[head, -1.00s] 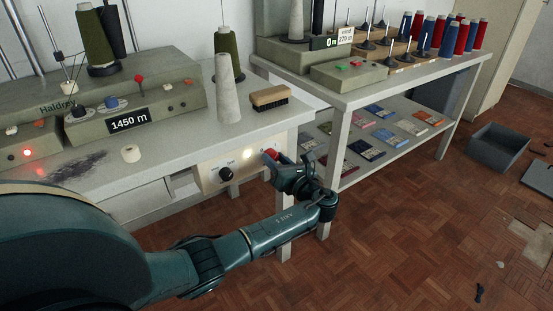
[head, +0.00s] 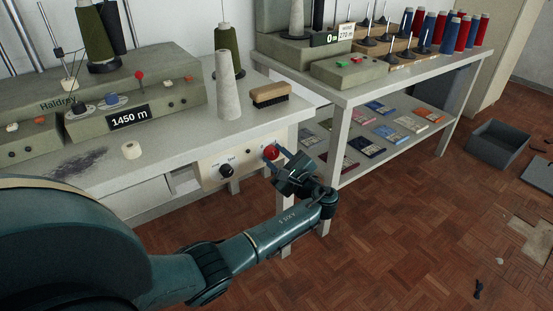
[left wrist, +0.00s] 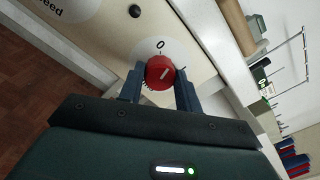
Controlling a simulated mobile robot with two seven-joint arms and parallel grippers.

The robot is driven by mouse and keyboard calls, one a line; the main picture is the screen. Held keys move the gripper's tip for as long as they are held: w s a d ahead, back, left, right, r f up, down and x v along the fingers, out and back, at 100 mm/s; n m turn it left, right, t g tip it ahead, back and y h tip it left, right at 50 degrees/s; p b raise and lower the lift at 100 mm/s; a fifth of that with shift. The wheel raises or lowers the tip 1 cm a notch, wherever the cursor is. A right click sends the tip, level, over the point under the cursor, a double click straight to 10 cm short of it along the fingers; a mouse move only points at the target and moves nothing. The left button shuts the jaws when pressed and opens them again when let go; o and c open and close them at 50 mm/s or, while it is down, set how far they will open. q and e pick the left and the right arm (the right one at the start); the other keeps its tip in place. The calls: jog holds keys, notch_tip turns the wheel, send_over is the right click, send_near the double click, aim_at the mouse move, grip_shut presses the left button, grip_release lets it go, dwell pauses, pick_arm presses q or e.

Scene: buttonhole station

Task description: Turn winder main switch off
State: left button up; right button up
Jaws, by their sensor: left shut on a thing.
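The winder main switch is a red rotary knob (head: 271,152) on the cream front panel (head: 208,174) under the winder table. In the left wrist view the knob (left wrist: 160,72) sits on a pale disc marked O, and a short light line shows on its face. My left gripper (head: 279,157) is at the panel with one finger on each side of the knob, shut on it. The fingers (left wrist: 160,88) partly hide the disc. The small panel lamp (left wrist: 135,11) looks dark. The right gripper is not in view.
A black speed dial (head: 226,171) is left of the knob. A second table (head: 345,98) with spools is close on the right.

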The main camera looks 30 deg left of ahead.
pick_arm(q)
jog(key=shift+f+n+b, duration=0.15)
jog(key=shift+n+b, duration=0.2)
jog(key=shift+n, duration=1.05)
jog(key=shift+n+b, duration=0.85)
jog(key=shift+n, duration=0.65)
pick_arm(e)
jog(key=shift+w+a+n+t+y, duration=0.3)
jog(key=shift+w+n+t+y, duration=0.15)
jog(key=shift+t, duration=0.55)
pick_arm(q)
jog(key=o, duration=1)
jog(key=p+v, duration=0.1)
jog(key=v, duration=1.2)
jog(key=shift+p, duration=0.4)
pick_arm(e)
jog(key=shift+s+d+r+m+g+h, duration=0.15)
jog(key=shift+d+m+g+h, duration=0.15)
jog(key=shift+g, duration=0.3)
